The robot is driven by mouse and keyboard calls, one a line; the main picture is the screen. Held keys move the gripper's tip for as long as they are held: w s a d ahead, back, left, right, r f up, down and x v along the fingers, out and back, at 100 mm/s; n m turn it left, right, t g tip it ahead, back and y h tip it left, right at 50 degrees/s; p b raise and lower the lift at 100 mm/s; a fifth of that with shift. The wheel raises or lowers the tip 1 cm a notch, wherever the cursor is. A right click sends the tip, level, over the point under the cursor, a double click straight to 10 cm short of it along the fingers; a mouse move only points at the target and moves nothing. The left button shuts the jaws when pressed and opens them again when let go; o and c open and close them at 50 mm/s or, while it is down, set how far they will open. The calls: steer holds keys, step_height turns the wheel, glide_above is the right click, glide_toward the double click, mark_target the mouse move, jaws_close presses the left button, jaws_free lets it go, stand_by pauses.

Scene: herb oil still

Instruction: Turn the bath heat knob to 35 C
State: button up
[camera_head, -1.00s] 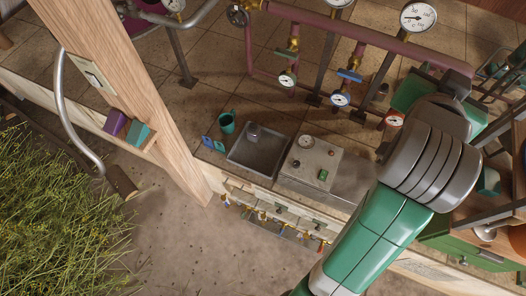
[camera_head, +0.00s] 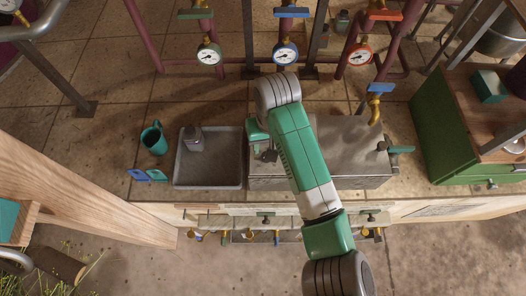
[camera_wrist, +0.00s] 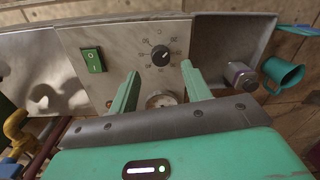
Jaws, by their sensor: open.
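The bath heat knob (camera_wrist: 160,55) is a small black round knob on the metal control panel (camera_wrist: 125,38) in the wrist view, ringed by scale marks. Its numbers and setting are too small to read surely. My gripper (camera_wrist: 160,71) is open, its two green fingers either side of the knob's lower area in the picture. The knob shows beyond the fingertips, and no contact is visible. In the head view my gripper (camera_head: 264,150) is over the left part of the metal bath unit (camera_head: 345,170); my arm hides the knob there.
A green rocker switch (camera_wrist: 92,60) is beside the knob, and a round dial (camera_wrist: 161,99) shows partly between the fingers. A grey basin (camera_head: 208,172) holding a metal container (camera_head: 194,138) and a green mug (camera_head: 154,139) stand left. Pipes with gauges (camera_head: 285,54) run behind.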

step_height(320, 180, down, 5)
steer(key=shift+a+r+b, duration=0.1)
steer(key=shift+a+b, duration=0.05)
steer(key=shift+b, duration=0.65)
